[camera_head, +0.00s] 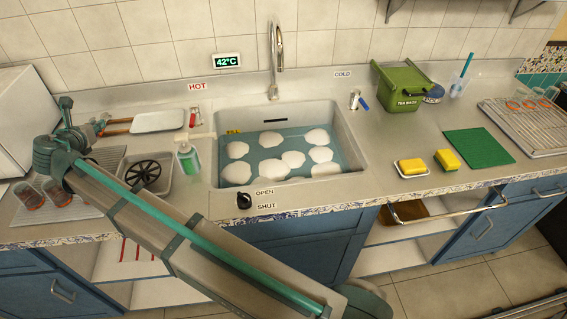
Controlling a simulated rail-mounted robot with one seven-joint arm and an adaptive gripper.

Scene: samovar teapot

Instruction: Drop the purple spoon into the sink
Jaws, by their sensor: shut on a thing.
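The sink (350,150) is set into the counter in the middle, with bluish water in it and several white foam patches on the surface. My arm reaches across the front left of the counter. My gripper (76,138) is at the far left, well to the left of the sink and close to the counter's back left part. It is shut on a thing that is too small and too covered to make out. I cannot pick out a purple spoon anywhere in this view.
A tap (276,60) rises behind the sink. A soap bottle (188,160) and a grey basin (160,185) stand to its left, a white tray (158,121) behind them. Yellow sponges (447,159), a green mat (480,148) and a green tea-bag box (402,88) are to the right.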

